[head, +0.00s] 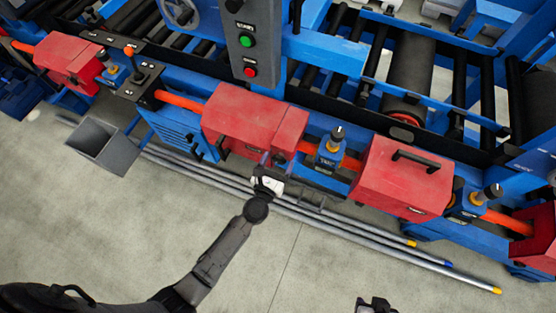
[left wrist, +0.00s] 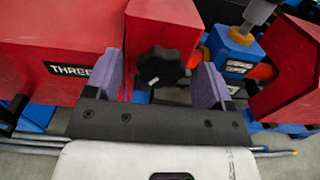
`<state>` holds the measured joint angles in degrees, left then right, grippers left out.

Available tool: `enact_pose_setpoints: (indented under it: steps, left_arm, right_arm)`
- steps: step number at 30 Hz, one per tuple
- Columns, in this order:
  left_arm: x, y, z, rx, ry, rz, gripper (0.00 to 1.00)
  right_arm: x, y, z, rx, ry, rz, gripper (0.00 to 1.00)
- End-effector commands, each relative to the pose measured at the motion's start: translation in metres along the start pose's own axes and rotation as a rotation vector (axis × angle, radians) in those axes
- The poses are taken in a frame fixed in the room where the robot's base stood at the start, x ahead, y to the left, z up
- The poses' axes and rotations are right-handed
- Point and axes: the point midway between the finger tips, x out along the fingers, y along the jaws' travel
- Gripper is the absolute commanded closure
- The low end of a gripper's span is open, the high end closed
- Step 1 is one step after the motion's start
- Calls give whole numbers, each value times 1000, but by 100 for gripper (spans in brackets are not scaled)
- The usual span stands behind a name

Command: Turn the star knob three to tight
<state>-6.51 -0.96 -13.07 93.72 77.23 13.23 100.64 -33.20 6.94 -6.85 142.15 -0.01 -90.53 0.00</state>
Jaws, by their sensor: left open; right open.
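The black star knob (left wrist: 160,67) shows in the left wrist view, in front of a red housing marked THREE (left wrist: 55,45). My left gripper (left wrist: 161,76) is open, with one purple-grey finger pad on each side of the knob. Gaps show between the pads and the knob, so it is not clamped. In the head view my left gripper (head: 270,168) is at the lower front of the middle red housing (head: 250,115); the knob cannot be made out there. My right gripper (head: 375,304) is at the bottom edge, partly cut off, open and away from the machine.
Another red housing (head: 402,178) with a black handle stands to the right, beyond a blue post unit (head: 328,150). A grey control box (head: 248,42) with green and red buttons is above. Long metal bars (head: 420,254) lie along the floor. A grey chute (head: 103,146) is at left.

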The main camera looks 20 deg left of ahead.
Motion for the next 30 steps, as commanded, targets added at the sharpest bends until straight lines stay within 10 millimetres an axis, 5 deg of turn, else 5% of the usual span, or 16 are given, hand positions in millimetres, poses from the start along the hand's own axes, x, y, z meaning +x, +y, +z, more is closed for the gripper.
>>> enact_pose_setpoints:
  steps: [12, 27, 30]
  left_arm:
    - [5, 0, 0, 0, 0, 0, 24]
    - [5, 0, 0, 0, 0, 0, 71]
    - [5, 0, 0, 1, 0, 0, 73]
  right_arm:
    - [0, -2, 0, 5, 0, -5, 57]
    - [0, 0, 1, -3, -2, 1, 57]
    - [0, 1, 1, -5, -3, 3, 57]
